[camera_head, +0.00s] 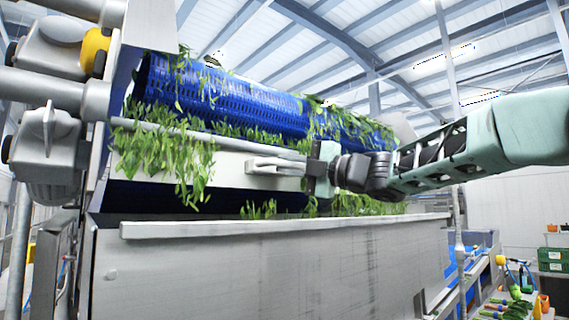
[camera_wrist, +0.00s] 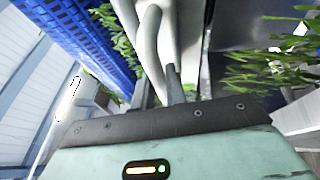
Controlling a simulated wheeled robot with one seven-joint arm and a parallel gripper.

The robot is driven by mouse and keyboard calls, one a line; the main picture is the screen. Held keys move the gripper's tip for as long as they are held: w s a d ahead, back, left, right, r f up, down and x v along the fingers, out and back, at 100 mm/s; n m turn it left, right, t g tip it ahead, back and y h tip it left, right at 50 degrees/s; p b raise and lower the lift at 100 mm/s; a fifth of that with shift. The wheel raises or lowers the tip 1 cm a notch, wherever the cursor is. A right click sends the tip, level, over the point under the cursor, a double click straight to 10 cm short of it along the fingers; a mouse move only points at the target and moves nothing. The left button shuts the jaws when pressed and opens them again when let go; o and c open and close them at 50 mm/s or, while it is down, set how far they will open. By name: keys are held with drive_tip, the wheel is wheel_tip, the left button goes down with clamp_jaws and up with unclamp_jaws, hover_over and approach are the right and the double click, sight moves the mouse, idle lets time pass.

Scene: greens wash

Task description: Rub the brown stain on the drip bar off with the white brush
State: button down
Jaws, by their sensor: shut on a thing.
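The drip bar (camera_head: 215,136) is a long pale grey bar running slantwise below the blue perforated drum, partly hidden by hanging greens. In the wrist view, pale rounded shapes (camera_wrist: 150,45) run up from the gripper; I cannot tell bar, brush and fingers apart there. I cannot see the brown stain.
The blue drum (camera_head: 220,95) carries clinging leaves above the bar. Greens (camera_head: 165,160) hang over the bar at left. A large steel tank (camera_head: 260,265) stands below with a raised rim. Green crates (camera_head: 553,260) are far right.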

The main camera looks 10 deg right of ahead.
sight(279, 164)
drive_tip(key=shift+w+d, duration=1.5)
drive_tip(key=shift+d, duration=0.75)
drive_tip(key=shift+s+a+b, duration=0.45)
drive_tip(key=shift+s+a, duration=0.35)
drive_tip(key=shift+a, duration=0.4)
drive_tip(key=shift+s+a+b, duration=0.45)
drive_tip(key=shift+s+a, duration=0.4)
drive_tip(key=shift+a, duration=0.35)
drive_tip(key=shift+s+a+b, duration=0.45)
drive_tip(key=shift+s+a, duration=0.35)
drive_tip(key=shift+a, duration=0.4)
drive_tip(key=s+a+b, duration=0.1)
drive_tip(key=s+a, duration=0.3)
drive_tip(key=a, duration=0.2)
drive_tip(key=shift+b, duration=0.3)
drive_tip(key=shift+s+d+b, duration=0.3)
drive_tip(key=shift+s+d, duration=0.25)
drive_tip(key=shift+s, duration=0.25)
drive_tip(key=shift+s+d+b, duration=0.25)
drive_tip(key=shift+s+d, duration=0.25)
drive_tip(key=shift+s, duration=0.35)
drive_tip(key=shift+s+d+b, duration=0.3)
drive_tip(key=shift+s+d, duration=0.25)
drive_tip(key=shift+s, duration=0.25)
drive_tip(key=shift+s, duration=0.1)
drive_tip(key=shift+s+d, duration=0.85)
drive_tip(key=shift+s, duration=0.3)
